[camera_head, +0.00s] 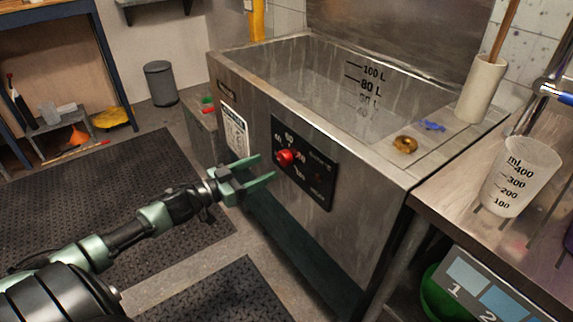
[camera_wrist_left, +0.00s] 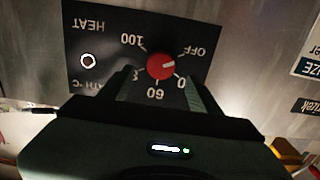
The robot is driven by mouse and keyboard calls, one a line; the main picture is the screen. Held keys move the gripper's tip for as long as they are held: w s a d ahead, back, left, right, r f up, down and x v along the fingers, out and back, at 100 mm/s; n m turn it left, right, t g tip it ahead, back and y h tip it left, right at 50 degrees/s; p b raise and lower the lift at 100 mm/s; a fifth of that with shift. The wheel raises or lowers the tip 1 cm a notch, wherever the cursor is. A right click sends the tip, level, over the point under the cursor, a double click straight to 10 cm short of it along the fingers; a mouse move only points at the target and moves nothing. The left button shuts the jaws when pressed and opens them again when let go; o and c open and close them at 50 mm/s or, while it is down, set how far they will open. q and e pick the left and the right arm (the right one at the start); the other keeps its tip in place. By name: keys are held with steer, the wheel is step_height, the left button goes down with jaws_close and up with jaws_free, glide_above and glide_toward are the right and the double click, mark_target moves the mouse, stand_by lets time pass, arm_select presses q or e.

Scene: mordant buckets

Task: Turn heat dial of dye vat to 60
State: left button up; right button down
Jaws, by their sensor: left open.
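The dye vat (camera_head: 330,130) is a large steel tank with a black heat panel (camera_head: 318,185) on its front. A red dial (camera_head: 286,157) sits on the panel. In the left wrist view the panel (camera_wrist_left: 88,30) appears upside down, and the dial (camera_wrist_left: 161,66) has a white mark lying roughly sideways; which number it marks is hard to tell. Labels OFF, 60 and 100 are readable; others are partly covered by my fingers. My left gripper (camera_head: 268,166) is open in front of the dial; its fingers (camera_wrist_left: 160,88) appear spread below the dial in the wrist view. Contact is not visible.
A steel bench with a measuring beaker (camera_head: 520,175) stands at the right. A brass ring (camera_head: 405,144) and a white cylinder (camera_head: 482,88) are on the vat's ledge. Black floor mats (camera_head: 90,190) lie left of the vat. A grey bin (camera_head: 160,82) stands behind.

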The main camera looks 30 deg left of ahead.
mark_target(281, 160)
arm_select(q)
steer(key=shift+b+x, duration=0.35)
steer(key=shift+x, duration=2.75)
arm_select(e)
steer(key=shift+w+a+r, duration=0.1)
steer(key=shift+w+r, duration=0.8)
steer(key=shift+r, duration=0.15)
arm_select(q)
steer(key=c, duration=1.4)
